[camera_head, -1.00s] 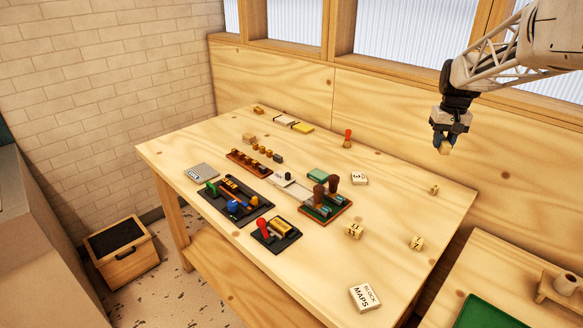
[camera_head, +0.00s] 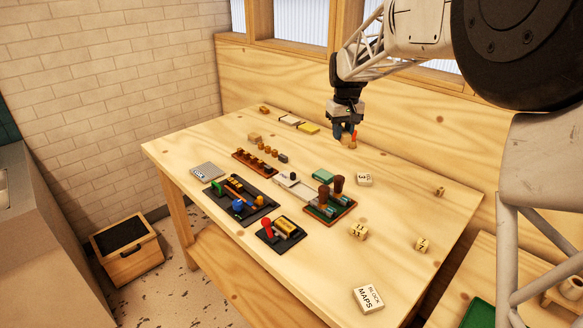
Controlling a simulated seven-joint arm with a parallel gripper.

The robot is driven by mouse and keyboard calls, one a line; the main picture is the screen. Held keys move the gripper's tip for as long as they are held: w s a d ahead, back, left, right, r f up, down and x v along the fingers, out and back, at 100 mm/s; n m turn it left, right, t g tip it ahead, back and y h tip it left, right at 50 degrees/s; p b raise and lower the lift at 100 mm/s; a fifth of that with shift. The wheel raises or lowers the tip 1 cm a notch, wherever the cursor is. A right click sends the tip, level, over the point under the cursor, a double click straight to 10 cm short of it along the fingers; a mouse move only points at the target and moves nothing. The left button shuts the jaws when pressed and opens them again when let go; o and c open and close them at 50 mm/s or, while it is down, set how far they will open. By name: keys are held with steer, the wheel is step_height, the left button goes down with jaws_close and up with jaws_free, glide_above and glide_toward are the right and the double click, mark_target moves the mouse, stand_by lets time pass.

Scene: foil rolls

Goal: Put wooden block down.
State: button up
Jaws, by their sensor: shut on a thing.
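My gripper (camera_head: 345,138) hangs above the back part of the wooden table (camera_head: 300,285), pointing down. It is shut on a small wooden block (camera_head: 347,142), which shows just below the fingers. The block appears to be above the tabletop; the exact height is hard to tell. A red object behind the gripper is mostly hidden by the fingers and block. Another small wooden block (camera_head: 254,138) lies at the back left of the table.
Lettered blocks (camera_head: 359,231) (camera_head: 422,245) (camera_head: 440,191) and a "block maps" box (camera_head: 368,298) stand on the right side. Dark trays with coloured parts (camera_head: 240,201) (camera_head: 280,234) and a brown tray with knobs (camera_head: 330,207) fill the middle. Bare wood shows at the back and front right.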

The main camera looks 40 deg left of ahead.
steer(key=s+a+n, duration=0.1)
steer(key=s+a, duration=0.5)
steer(key=s, duration=0.1)
steer(key=f, duration=1.7)
steer(key=shift+w+f, duration=0.2)
steer(key=shift+w, duration=0.2)
steer(key=shift+a, duration=0.1)
glide_above(303, 173)
steer(key=shift+f, duration=0.75)
steer(key=shift+f, duration=1.7)
steer(key=shift+f, duration=0.15)
